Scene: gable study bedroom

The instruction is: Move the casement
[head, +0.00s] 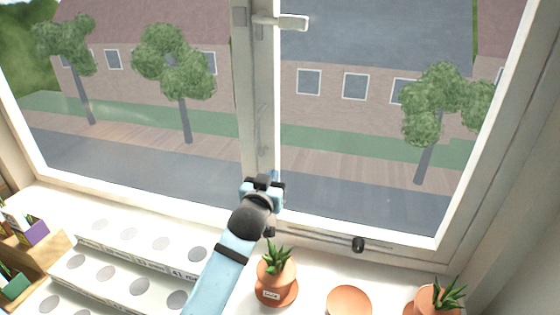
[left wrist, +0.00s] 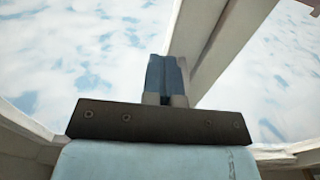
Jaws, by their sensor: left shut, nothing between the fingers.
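The casement (head: 488,140) is the white-framed right-hand window sash. Its lever handle (head: 293,22) points right at the top of the picture; how far the sash stands open, if at all, is hard to tell. My left gripper (head: 274,178) is in front of the lower part of the upright between the two panes, well below the handle. In the left wrist view its fingers (left wrist: 167,80) are together and empty, with a white frame bar (left wrist: 222,45) behind them. I cannot tell whether they touch the frame. My right gripper is out of view.
On the sill stand a potted plant (head: 276,270) just right of my arm, an empty terracotta dish (head: 349,302) and another potted plant (head: 440,297). A stepped white rack (head: 130,270) with round spots and a wooden book box (head: 40,255) are at left. A dark knob (head: 358,244) sits under the sash.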

